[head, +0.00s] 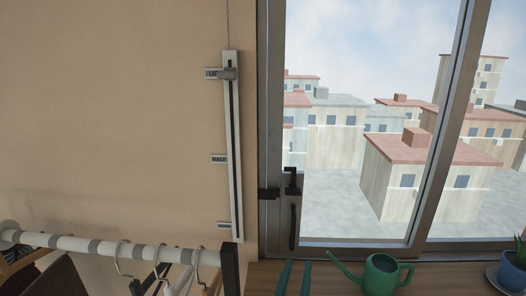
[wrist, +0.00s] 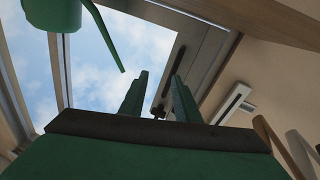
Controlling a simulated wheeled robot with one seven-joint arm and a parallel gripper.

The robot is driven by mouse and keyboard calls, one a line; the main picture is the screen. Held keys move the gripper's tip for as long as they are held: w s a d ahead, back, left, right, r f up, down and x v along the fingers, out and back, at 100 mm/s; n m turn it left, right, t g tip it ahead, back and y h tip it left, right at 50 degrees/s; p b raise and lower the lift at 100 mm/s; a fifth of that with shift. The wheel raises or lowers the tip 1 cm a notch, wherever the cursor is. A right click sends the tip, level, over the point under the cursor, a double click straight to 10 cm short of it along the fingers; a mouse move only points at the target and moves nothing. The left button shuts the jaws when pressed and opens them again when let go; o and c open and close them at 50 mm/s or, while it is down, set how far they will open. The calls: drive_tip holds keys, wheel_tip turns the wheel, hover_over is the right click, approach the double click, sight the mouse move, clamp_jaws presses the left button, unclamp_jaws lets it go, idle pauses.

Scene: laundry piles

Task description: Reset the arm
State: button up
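My gripper (head: 295,264) shows at the bottom of the head view as two green fingers pointing up, in front of the window sill. In the wrist view my gripper (wrist: 160,78) has its two green fingers apart, with nothing held between them. The window frame and a dark handle show beyond the fingertips. The rest of my arm is out of the head view.
A green watering can (head: 381,275) stands on the sill (head: 262,277) right of my fingers; its spout points toward them. A potted plant (head: 512,272) is far right. A clothes rail (head: 100,247) with hangers is left. A labelled wall slider (head: 233,150) hangs above.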

drive_tip(key=s+a+f+n+y, duration=0.2)
drive_tip(key=s+a+f, duration=0.1)
drive_tip(key=s+f, duration=0.6)
drive_tip(key=s+a+f+n+y, duration=0.1)
drive_tip(key=s+a+f+y, duration=0.15)
drive_tip(key=s+f, duration=0.7)
drive_tip(key=s+a+f+g, duration=0.1)
drive_tip(key=s+a+f, duration=0.1)
drive_tip(key=s, duration=0.8)
drive_tip(key=s+a+f+m+g+y, duration=0.1)
drive_tip(key=s+a+f, duration=0.1)
drive_tip(key=s, duration=0.8)
drive_tip(key=shift+s+f+g, duration=0.15)
drive_tip(key=shift+f+g, duration=0.15)
drive_tip(key=shift+f, duration=0.45)
drive_tip(key=shift+y, duration=0.25)
